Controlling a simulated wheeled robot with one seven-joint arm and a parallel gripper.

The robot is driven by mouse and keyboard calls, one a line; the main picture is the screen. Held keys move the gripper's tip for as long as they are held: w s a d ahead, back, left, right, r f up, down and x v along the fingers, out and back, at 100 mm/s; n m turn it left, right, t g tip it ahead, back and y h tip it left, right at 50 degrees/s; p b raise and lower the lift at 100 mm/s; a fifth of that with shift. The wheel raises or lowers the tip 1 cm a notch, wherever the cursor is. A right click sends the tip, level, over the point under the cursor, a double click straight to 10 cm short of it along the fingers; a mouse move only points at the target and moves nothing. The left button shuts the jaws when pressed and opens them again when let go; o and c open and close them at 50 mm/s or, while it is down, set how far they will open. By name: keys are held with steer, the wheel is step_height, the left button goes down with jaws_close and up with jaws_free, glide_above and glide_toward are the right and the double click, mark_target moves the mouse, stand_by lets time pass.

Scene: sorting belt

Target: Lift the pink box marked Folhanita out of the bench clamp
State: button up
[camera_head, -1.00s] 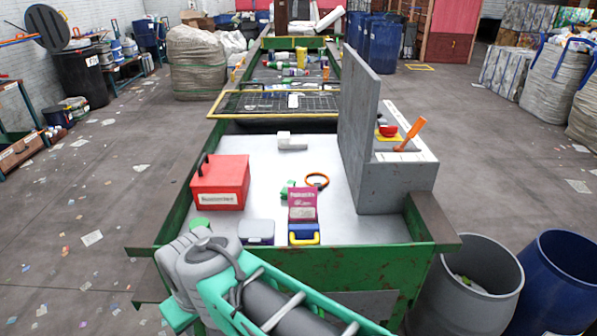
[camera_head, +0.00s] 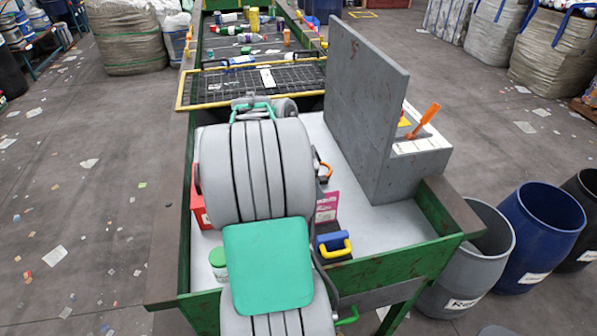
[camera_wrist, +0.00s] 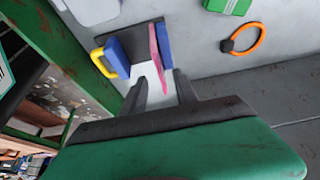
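The pink box (camera_head: 326,207) stands upright in the bench clamp (camera_head: 331,242), which has blue jaws and a yellow handle. My arm covers part of the box's left side in the head view. In the wrist view the pink box (camera_wrist: 155,48) shows as a thin edge between the clamp's two blue jaws (camera_wrist: 117,57). In the head view the gripper is hidden behind my arm.
An orange ring (camera_wrist: 243,38) and a green item (camera_wrist: 228,5) lie on the bench beyond the clamp. A tall grey panel (camera_head: 362,90) stands to the right. A red box (camera_head: 199,212) is mostly hidden at left. The bench's green rim (camera_head: 410,264) runs along the front.

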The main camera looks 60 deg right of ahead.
steer(key=p+x, duration=0.1)
steer(key=x, duration=0.6)
steer(key=shift+f, duration=0.3)
jaws_close()
steer(key=shift+a, duration=0.15)
steer(key=shift+s+a+r, duration=0.25)
steer(key=shift+s+a, duration=0.6)
steer(key=shift+s, duration=0.05)
steer(key=shift+r, duration=0.1)
step_height(320, 180, up, 8)
steer(key=p, duration=0.5)
steer(key=shift+r, duration=0.15)
stand_by(0.3)
